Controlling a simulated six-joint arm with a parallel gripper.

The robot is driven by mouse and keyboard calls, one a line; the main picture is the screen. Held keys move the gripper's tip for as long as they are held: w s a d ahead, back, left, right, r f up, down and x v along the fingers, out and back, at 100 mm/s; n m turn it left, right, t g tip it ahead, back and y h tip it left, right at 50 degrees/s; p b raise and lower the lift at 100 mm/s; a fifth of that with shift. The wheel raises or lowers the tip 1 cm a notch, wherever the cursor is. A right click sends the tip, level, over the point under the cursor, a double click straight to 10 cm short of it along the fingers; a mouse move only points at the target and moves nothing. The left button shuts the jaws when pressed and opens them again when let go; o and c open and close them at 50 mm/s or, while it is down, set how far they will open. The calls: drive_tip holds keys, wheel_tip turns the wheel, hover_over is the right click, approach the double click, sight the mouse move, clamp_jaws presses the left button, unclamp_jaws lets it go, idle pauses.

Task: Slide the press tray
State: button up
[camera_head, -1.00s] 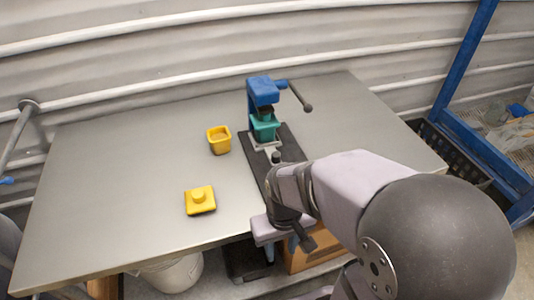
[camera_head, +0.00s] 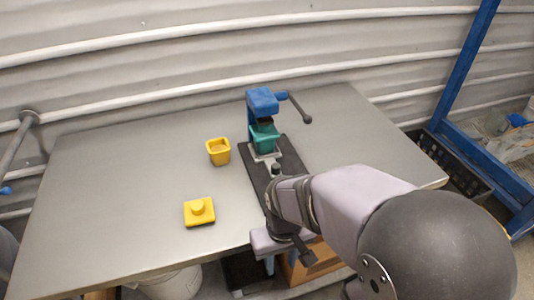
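The press stands at the back middle of the table, with a blue frame (camera_head: 262,101) and a lever (camera_head: 298,106) reaching right. A teal cup (camera_head: 265,139) sits under the press head on a pale tray (camera_head: 260,155), over a dark base plate (camera_head: 256,175). A small dark knob (camera_head: 276,169) stands upright at the tray's near end. My gripper (camera_head: 283,248) is at the table's front edge, near the front end of the base plate. The wrist hides part of the plate. Its finger opening is too small and turned away to judge.
A yellow cup (camera_head: 218,151) stands left of the press. A yellow lid-like block with a round knob (camera_head: 199,211) lies nearer the front. The left part of the grey table (camera_head: 100,190) is clear. A black crate (camera_head: 455,165) and blue rack (camera_head: 480,140) stand to the right.

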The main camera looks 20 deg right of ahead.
drive_tip(key=shift+o, duration=0.2)
drive_tip(key=d+r+m+g+p, duration=0.25)
drive_tip(key=r+p, duration=0.35)
drive_tip(key=p, duration=0.3)
drive_tip(key=shift+n+t, duration=0.45)
drive_tip(key=shift+t, duration=0.5)
drive_tip(key=w+d+p, duration=0.1)
drive_tip(key=w, duration=0.3)
drive_tip(key=w+d+r+p, duration=0.1)
drive_tip(key=w+d, duration=0.1)
drive_tip(key=w, duration=0.2)
drive_tip(key=w+d+r, duration=0.1)
drive_tip(key=w+d, duration=0.1)
drive_tip(key=w, duration=0.3)
drive_tip(key=shift+w+r+p, duration=0.1)
drive_tip(key=shift+r+p, duration=0.15)
drive_tip(key=shift+p, duration=0.15)
drive_tip(key=shift+n+t, duration=0.4)
drive_tip(key=shift+n, duration=0.1)
drive_tip(key=w+r, duration=0.1)
drive_tip(key=w, duration=0.1)
drive_tip(key=w+r, duration=0.1)
drive_tip(key=shift+w+d+r, duration=0.25)
drive_tip(key=shift+w+r, duration=0.05)
drive_tip(key=shift+r, duration=0.05)
drive_tip(key=shift+s+f+n, duration=0.1)
drive_tip(key=shift+s+n, duration=0.2)
drive_tip(key=shift+s, duration=0.1)
drive_tip(key=shift+w, duration=0.1)
